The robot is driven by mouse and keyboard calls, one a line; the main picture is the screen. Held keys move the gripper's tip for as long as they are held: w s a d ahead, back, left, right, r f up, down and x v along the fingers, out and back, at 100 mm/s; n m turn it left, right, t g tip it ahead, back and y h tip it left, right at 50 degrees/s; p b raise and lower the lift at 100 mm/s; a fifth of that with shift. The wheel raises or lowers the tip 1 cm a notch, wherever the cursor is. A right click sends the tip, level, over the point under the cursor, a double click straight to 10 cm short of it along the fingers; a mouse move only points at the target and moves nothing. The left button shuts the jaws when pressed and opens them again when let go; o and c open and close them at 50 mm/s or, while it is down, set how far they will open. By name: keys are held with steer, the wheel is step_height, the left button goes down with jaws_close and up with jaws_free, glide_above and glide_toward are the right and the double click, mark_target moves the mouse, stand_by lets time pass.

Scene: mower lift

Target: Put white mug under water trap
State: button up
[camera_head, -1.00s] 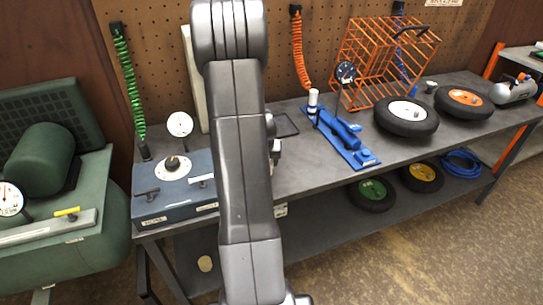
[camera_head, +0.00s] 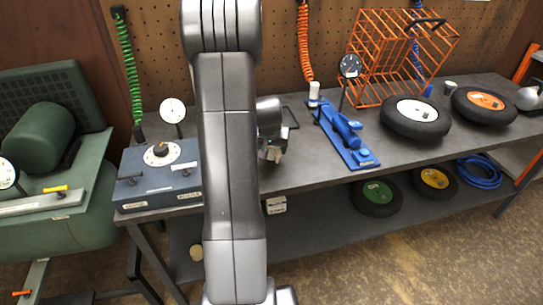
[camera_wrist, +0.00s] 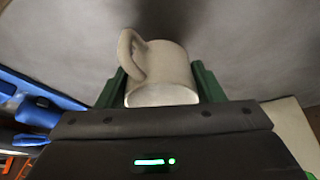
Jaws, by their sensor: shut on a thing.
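The white mug (camera_wrist: 165,72) is between the two green fingers of my gripper (camera_wrist: 162,85) in the wrist view, with its handle to the left. My gripper is shut on it. The mug is in front of a grey surface; I cannot tell whether it touches it. In the head view my gripper (camera_head: 273,150) is mostly hidden behind my arm, over the workbench to the right of the blue gauge box. The mug is not clear there. I cannot pick out the water trap for sure in either view.
The workbench (camera_head: 320,170) holds a blue gauge box (camera_head: 160,172), a blue jack (camera_head: 345,135), wheels (camera_head: 415,117) and an orange wire crate (camera_head: 400,55). A green compressor tank (camera_head: 60,235) stands at left. The lower shelf (camera_head: 310,225) has bare room.

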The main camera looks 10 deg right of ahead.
mark_target(272, 156)
steer(key=shift+f, duration=1.7)
steer(key=shift+f, duration=0.1)
steer(key=o, duration=0.5)
steer(key=shift+f, duration=0.1)
steer(key=o, duration=0.5)
